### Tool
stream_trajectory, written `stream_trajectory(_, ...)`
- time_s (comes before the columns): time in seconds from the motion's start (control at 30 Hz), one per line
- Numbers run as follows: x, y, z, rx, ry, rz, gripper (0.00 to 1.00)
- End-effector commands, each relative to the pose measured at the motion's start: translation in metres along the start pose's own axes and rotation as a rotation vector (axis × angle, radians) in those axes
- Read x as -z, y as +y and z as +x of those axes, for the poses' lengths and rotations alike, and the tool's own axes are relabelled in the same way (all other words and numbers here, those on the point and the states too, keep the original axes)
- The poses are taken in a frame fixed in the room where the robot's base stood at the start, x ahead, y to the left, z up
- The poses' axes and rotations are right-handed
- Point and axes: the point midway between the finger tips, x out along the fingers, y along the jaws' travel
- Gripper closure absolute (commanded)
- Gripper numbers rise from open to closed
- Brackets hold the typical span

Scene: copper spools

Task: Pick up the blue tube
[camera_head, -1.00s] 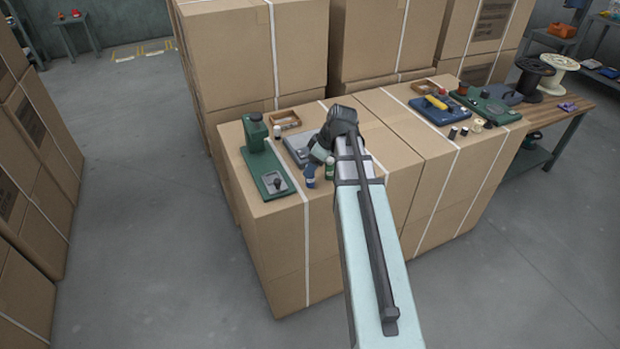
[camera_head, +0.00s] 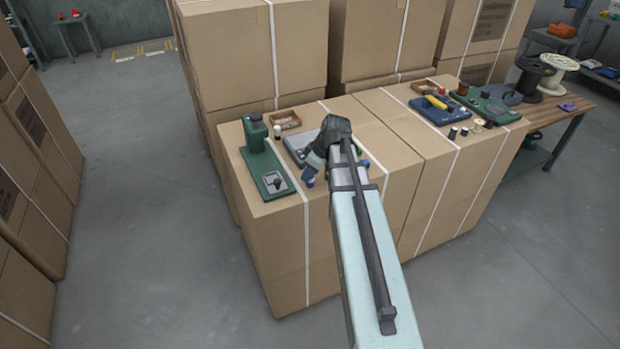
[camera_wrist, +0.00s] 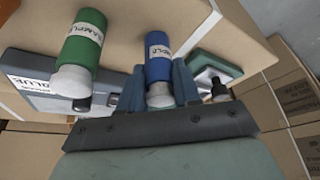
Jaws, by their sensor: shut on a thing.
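The blue tube (camera_wrist: 158,58) has a white label and a whitish cap end. It stands between the two fingers of my gripper (camera_wrist: 158,84) in the wrist view, and the fingers are shut on it. In the head view my gripper (camera_head: 314,170) is low over the near edge of the carton top and hides most of the tube; a small blue part (camera_head: 309,183) shows below it. A green tube (camera_wrist: 84,42) with a white label stands to the left in the wrist view, apart from the fingers.
A grey tray (camera_wrist: 35,92) with a label lies beside the green tube. A green press-like device (camera_head: 256,160) stands left of my gripper on the carton (camera_head: 330,225). A wooden box (camera_head: 286,119) is behind. Blue and green boards, spools and small parts lie at right.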

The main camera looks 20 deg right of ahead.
Motion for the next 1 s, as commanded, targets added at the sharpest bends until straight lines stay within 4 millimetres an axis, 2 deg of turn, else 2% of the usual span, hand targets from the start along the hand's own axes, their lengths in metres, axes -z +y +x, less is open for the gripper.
stream_trajectory(0.03,0.0,0.0,0.0,0.0,0.0,0.0,0.83)
stream_trajectory(0.2,0.0,0.0,0.0,0.0,0.0,0.0,0.99)
stream_trajectory(0.57,0.002,0.0,-0.004,0.0,0.001,0.0,1.0)
stream_trajectory(0.77,0.011,0.001,-0.025,-0.001,0.001,-0.001,1.0)
stream_trajectory(1.0,0.025,0.001,-0.058,0.0,0.002,-0.001,1.0)
